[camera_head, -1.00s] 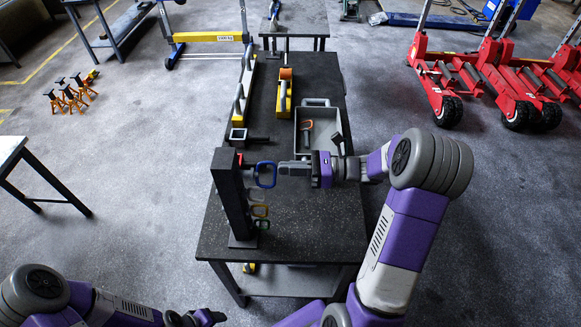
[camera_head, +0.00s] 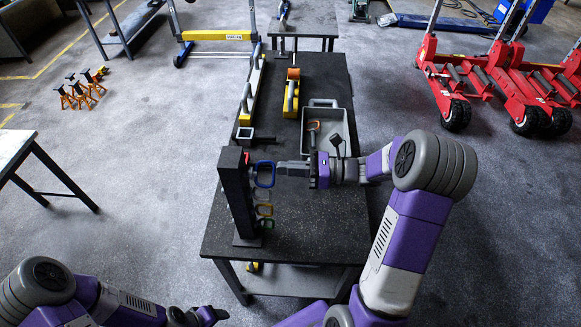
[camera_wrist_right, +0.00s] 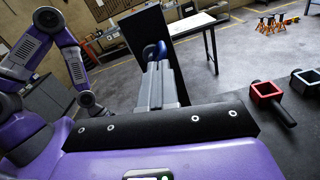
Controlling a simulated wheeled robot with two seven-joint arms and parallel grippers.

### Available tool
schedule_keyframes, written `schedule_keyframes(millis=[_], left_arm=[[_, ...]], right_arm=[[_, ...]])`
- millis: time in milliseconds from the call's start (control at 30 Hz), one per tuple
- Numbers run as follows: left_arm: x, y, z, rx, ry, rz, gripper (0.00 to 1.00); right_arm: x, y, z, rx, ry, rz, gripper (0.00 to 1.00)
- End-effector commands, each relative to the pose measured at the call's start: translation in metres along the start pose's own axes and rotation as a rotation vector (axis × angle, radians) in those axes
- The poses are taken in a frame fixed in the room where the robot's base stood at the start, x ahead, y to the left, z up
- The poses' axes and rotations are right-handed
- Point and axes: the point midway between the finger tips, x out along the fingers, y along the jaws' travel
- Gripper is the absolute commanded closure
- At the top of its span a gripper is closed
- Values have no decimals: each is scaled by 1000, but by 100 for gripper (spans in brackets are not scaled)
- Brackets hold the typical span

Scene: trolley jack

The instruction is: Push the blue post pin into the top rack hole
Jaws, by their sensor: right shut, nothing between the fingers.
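The black rack post (camera_head: 237,195) stands upright at the left front of the dark table. The blue post pin (camera_head: 265,174) sticks out of its right side near the top, its loop handle outward; how deep its shaft sits is hidden. My right gripper (camera_head: 279,168) is shut and empty, its fingertips close against the right side of the blue handle. In the right wrist view the fingers (camera_wrist_right: 160,85) point at the blue handle (camera_wrist_right: 151,52), which they partly cover. My left gripper (camera_head: 212,315) is low at the bottom edge, away from the rack; its jaws are unclear.
A red piece (camera_head: 247,158) is close by the blue pin. A grey tray (camera_head: 342,127) and yellow tools (camera_head: 291,95) lie farther back. The table's front right is clear.

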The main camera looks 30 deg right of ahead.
Motion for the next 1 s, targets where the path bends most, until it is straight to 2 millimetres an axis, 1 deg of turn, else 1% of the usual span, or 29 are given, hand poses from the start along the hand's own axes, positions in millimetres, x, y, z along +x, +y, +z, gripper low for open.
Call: schedule_keyframes(millis=[700,867,1000], left_arm=[[-1,0,0,0,0,0,41],[-2,1,0,0,0,0,41],[-3,1,0,0,0,0,41]], right_arm=[[15,0,0,0,0,0,100],[12,0,0,0,0,-1,100],[2,-1,1,1,-1,-3,100]])
